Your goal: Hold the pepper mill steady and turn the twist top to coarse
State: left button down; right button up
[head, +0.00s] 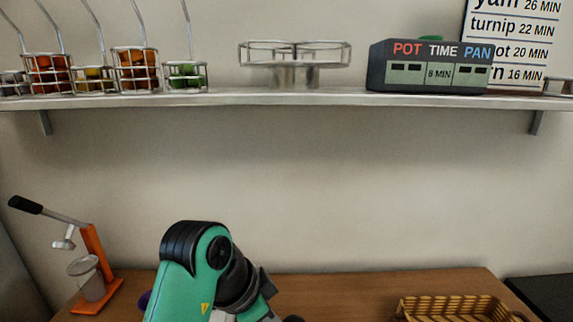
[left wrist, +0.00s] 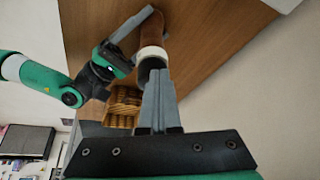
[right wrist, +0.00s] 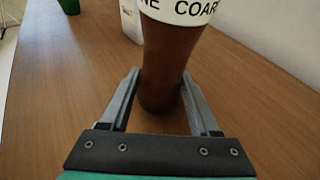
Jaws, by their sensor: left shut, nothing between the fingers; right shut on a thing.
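The pepper mill (right wrist: 168,60) has a brown body and a white ring (right wrist: 180,8) with black lettering; parts reading "NE" and "COAR" show. My right gripper (right wrist: 160,88) is shut on the brown body, one finger on each side. In the left wrist view the mill's body (left wrist: 151,30), white ring (left wrist: 152,53) and a dark part beyond the ring (left wrist: 150,68) show, with a right gripper finger alongside the body. My left gripper (left wrist: 156,75) is shut and empty, its tips close to the dark part. Whether they touch it I cannot tell. The mill is not visible in the head view.
A wicker basket (head: 455,308) sits on the wooden table (head: 350,290). An orange lever press (head: 97,268) stands at the left. The wall shelf (head: 330,98) holds wire baskets and a timer box (head: 430,68). A white object (right wrist: 131,20) stands behind the mill.

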pick_arm(q)
jog(key=shift+d, duration=0.2)
pick_arm(e)
jog(key=shift+f, duration=0.15)
pick_arm(q)
notch_tip(320, 180, up, 6)
jog(key=shift+a, duration=0.2)
dwell(0.7)
jog(key=shift+s, duration=0.1)
pick_arm(e)
jog(key=o, duration=1.1)
jog(key=shift+c, duration=0.2)
